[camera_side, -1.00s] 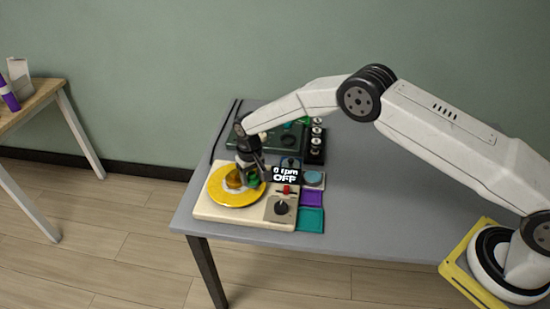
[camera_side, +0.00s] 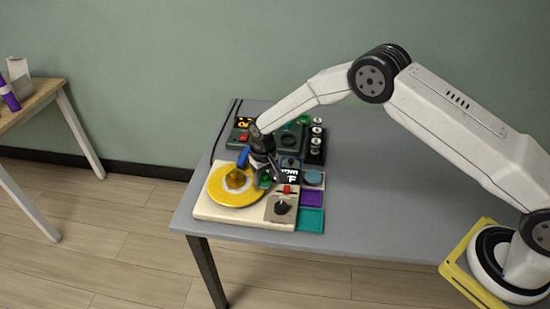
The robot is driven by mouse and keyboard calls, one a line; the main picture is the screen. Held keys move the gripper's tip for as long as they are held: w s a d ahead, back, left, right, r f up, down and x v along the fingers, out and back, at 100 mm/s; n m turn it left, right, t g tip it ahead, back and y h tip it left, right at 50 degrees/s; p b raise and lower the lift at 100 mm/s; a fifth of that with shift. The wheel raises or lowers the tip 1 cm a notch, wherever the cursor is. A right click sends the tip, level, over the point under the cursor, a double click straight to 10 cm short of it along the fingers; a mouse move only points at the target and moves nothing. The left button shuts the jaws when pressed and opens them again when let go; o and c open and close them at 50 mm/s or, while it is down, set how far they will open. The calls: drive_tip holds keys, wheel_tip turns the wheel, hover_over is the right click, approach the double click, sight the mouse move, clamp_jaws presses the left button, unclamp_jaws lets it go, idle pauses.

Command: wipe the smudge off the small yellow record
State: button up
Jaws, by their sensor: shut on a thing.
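The small yellow record (camera_side: 222,196) lies flat on a cream turntable (camera_side: 235,217) at the table's front left. A paler ring and an amber-brown patch (camera_side: 236,179) show near its middle; I cannot tell whether the patch is the smudge or a centre piece. My gripper (camera_side: 264,178) points down at the record's right edge, shut on a small green thing (camera_side: 265,183) that is mostly hidden by the fingers. I cannot tell whether the green thing touches the record or turntable.
A blue piece (camera_side: 243,158) stands behind the record. A display (camera_side: 291,176), partly covered by my gripper, a red switch (camera_side: 287,189) and a dark knob (camera_side: 281,207) are to the right.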

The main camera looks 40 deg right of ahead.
sight(251, 186)
drive_tip(key=shift+s+a+f, duration=0.2)
drive_tip(key=shift+s+a, duration=0.05)
drive_tip(key=shift+s, duration=0.05)
idle(0.4)
drive_tip(key=shift+w+a+f, duration=0.2)
drive_tip(key=shift+w+a, duration=1.1)
drive_tip(key=shift+a, duration=0.1)
drive_tip(key=shift+r, duration=0.1)
drive_tip(key=shift+s+d+r, duration=0.2)
drive_tip(key=shift+s+d, duration=1.1)
drive_tip(key=shift+d, duration=0.15)
drive_tip(key=shift+r, duration=0.1)
